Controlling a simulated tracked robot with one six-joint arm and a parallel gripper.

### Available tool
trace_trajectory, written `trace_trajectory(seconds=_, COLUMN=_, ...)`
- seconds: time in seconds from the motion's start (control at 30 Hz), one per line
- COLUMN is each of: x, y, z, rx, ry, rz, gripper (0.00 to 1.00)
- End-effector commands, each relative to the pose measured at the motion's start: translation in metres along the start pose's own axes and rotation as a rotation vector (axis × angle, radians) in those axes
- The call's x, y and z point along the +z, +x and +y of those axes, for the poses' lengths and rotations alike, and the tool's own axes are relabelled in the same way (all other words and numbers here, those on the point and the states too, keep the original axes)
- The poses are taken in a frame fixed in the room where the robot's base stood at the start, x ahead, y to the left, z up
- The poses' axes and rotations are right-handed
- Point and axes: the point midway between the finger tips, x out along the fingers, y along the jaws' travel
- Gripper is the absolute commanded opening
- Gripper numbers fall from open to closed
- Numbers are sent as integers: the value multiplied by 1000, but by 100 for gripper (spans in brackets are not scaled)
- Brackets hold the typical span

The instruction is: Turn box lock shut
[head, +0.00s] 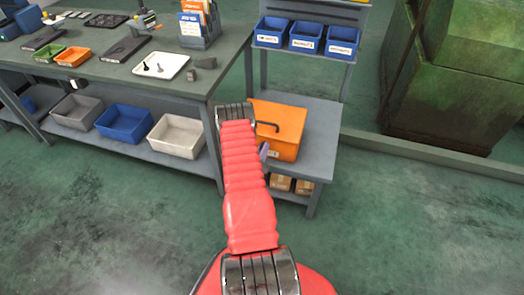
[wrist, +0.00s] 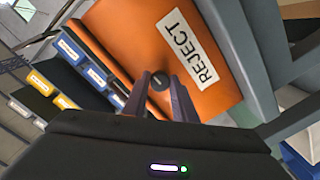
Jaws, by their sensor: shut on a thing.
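The orange box (head: 284,125) stands on the small grey side table, its lid closed and a dark handle on top. In the wrist view the box front (wrist: 135,45) carries a white REJECT label (wrist: 187,50). The box lock, a dark round knob (wrist: 159,81), sits between my fingertips. My gripper (wrist: 158,86) is shut on it, with one finger on each side. In the head view my red arm hides the box's left part, and only a bit of my gripper (head: 264,150) shows at the box front. The lock is hidden there.
Several blue bins (head: 306,37) sit on the rack behind the box. A grey workbench (head: 112,68) with trays stands to the left, with bins on its lower shelf. Small cardboard boxes (head: 280,183) lie under the side table. The green floor in front is clear.

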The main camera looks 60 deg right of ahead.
Motion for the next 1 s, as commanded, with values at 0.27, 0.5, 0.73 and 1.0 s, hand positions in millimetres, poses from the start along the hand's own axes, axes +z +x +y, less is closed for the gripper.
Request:
trace_trajectory(seconds=0.27, x=6, y=-2, z=-2, rx=-7, ry=1, rz=-12, gripper=2)
trace_trajectory(seconds=0.5, x=4, y=-2, z=-2, rx=-6, ry=1, rz=-8, gripper=34)
trace_trajectory(seconds=0.73, x=2, y=-1, z=-1, rx=-4, ry=2, rz=-4, gripper=43)
trace_trajectory(seconds=1.0, x=1, y=-6, z=-1, rx=-4, ry=2, rz=-1, gripper=43)
